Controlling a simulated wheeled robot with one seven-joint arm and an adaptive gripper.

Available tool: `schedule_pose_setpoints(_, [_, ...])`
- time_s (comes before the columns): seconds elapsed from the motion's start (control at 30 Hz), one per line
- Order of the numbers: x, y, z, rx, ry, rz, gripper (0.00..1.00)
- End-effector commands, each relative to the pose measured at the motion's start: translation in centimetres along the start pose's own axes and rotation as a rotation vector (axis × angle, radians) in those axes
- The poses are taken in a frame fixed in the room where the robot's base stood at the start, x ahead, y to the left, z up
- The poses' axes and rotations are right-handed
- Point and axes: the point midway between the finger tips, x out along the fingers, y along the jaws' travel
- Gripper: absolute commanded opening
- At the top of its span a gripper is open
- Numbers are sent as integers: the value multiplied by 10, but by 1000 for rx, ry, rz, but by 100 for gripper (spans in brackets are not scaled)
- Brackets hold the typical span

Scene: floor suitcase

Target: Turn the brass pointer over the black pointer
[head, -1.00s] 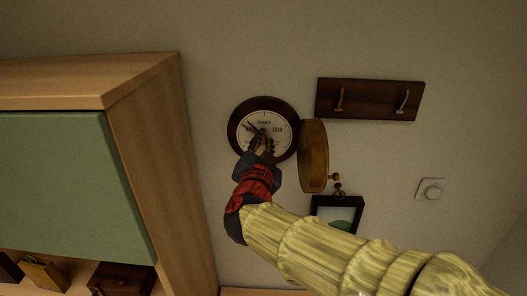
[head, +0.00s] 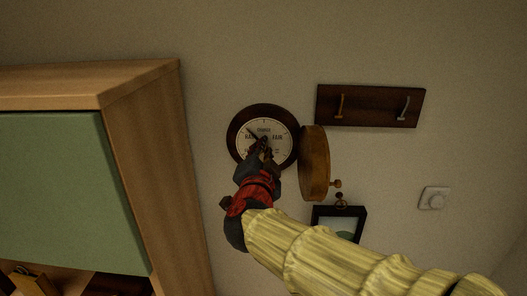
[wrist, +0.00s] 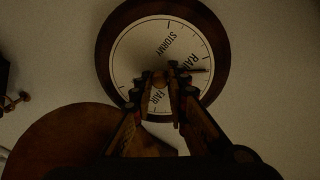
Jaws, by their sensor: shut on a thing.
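A round barometer (head: 236,152) with a dark wooden rim and a cream dial hangs on the wall. It also shows in the wrist view (wrist: 108,45). The black pointer (head: 253,132) runs from the dial's middle toward the upper left in the head view, by the RAIN lettering. In the wrist view its thin tip (wrist: 199,71) points right. My gripper (wrist: 160,80) is at the dial's middle with its fingertips close together, shut on what seems to be the brass pointer's centre part. The fingers hide most of the brass pointer, so its direction is unclear.
The barometer's round wooden door (head: 315,163) stands open to the right, close to my wrist. A dark hook board (head: 370,104), a framed picture (head: 339,213) and a white wall dial (head: 434,198) are further right. A wooden cabinet (head: 150,160) stands at left.

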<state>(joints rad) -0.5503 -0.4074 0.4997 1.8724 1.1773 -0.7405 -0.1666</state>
Motion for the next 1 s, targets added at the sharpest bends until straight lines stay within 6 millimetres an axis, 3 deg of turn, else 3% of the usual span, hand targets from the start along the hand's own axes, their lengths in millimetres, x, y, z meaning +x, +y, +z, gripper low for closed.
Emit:
schedule_pose_setpoints(0.03, [0, 1, 1, -1, -1, 1, 0])
schedule_pose_setpoints(0.07, [0, 1, 1, -1, -1, 1, 16])
schedule_pose_setpoints(0.37, [0, 0, 0, -1, 0, 0, 34])
schedule_pose_setpoints(0.77, [-5, -1, 0, 0, 0, -1, 34])
schedule_pose_setpoints(1.0, [-45, -2, 0, 2, -2, -5, 34])
